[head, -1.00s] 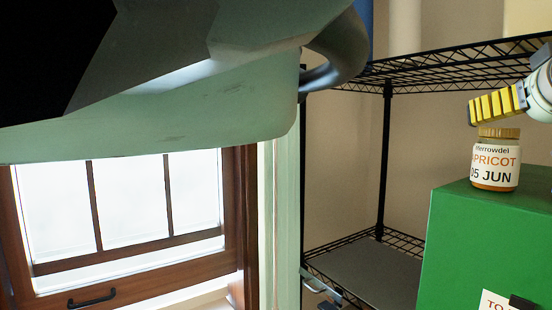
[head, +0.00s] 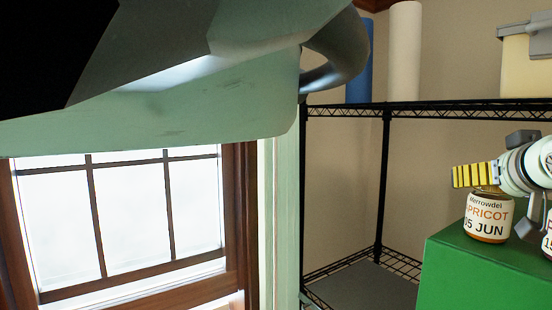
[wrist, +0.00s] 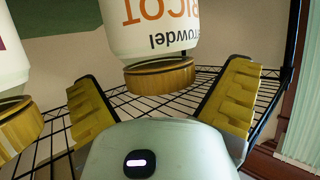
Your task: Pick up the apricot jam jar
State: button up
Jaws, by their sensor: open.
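The apricot jam jar (head: 488,222), with a white label reading APRICOT 05 JUN and a gold lid, stands on a green box near the right edge of the head view. In the wrist view the jar (wrist: 155,32) appears upside down, its gold lid between and just beyond my two yellow fingers. My gripper (wrist: 160,88) is open, with gaps on both sides of the lid. In the head view my gripper (head: 470,176) is level with the lid, and its near finger partly hides it.
A second labelled jar (head: 548,236) stands close on the right, cut off by the frame; it also shows at left in the wrist view (wrist: 12,70). The green box (head: 470,280) supports the jars. A black wire shelf (head: 425,112) stands behind, with a window (head: 130,220) at left.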

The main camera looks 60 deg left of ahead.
jog(key=shift+a+f, duration=0.1)
jog(key=c, duration=1.3)
jog(key=shift+c, duration=0.6)
jog(key=shift+r+b, duration=0.3)
